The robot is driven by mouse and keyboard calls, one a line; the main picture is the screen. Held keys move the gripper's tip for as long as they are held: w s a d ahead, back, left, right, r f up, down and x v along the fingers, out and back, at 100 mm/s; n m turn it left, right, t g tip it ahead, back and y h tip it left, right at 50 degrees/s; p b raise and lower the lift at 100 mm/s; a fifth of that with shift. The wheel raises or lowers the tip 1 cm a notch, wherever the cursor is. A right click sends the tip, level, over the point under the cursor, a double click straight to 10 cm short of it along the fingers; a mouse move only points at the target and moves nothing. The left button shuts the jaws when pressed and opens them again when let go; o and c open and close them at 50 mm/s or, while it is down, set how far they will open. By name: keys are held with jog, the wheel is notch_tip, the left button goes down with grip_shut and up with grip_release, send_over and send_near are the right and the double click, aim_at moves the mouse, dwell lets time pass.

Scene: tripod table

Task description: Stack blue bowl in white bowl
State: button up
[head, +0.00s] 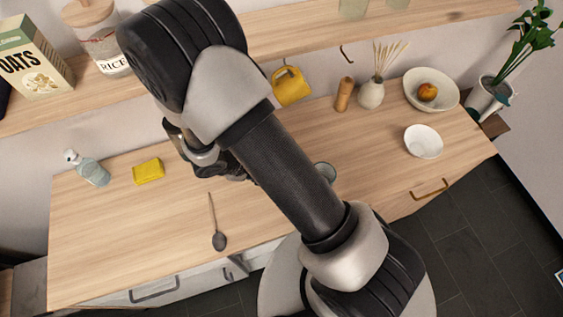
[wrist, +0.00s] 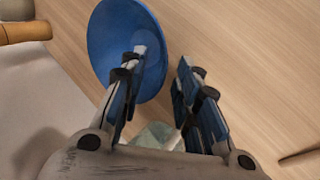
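The blue bowl (wrist: 108,32) shows in the wrist view at upper left, over the wooden counter. In the head view it is hidden behind my arm. My gripper (wrist: 165,60) is open, with a gap between its two fingers. The left finger overlaps the bowl's inside in the picture, and the right finger is just outside its right rim. I cannot tell whether either finger touches it. In the head view my gripper (head: 238,172) is mostly hidden by the arm. The white bowl (head: 423,141) stands empty at the counter's right.
A cream bowl (head: 448,101) with a fruit stands behind the white bowl. A wooden mill (head: 344,94), reed vase (head: 371,94) and hanging yellow mug (head: 291,87) are at the back. A glass (head: 325,171) is beside my arm.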

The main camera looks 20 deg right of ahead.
jog(key=shift+d+f, duration=0.15)
jog(key=shift+f, duration=0.15)
jog(key=shift+c, duration=0.2)
grip_shut()
